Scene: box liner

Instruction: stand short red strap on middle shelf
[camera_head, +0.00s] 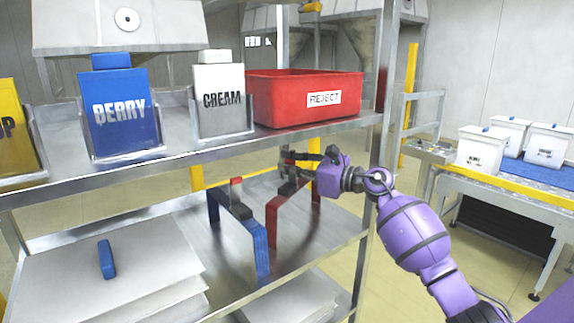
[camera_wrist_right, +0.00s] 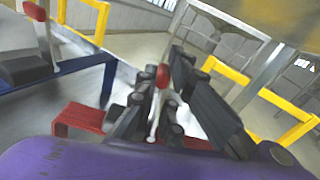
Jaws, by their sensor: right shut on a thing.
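The short red strap (camera_head: 271,222) is an upright arch on the middle shelf (camera_head: 190,240), right of a blue strap (camera_head: 262,250). My right gripper (camera_head: 297,163) is shut on the top of the red strap, which it partly hides. Its legs reach down to or very near the shelf; I cannot tell if they touch. In the right wrist view the gripper's dark fingers (camera_wrist_right: 160,108) close around the strap's middle, with a red knob between them and the red bar (camera_wrist_right: 80,119) showing to the left. My left gripper is not in view.
The upper shelf holds a blue BERRY box (camera_head: 120,125), a white CREAM box (camera_head: 218,122) and a red REJECT bin (camera_head: 300,113). A shelf post (camera_head: 383,90) stands right of the bin. White sheets (camera_head: 60,265) with a blue piece (camera_head: 106,259) lie lower left.

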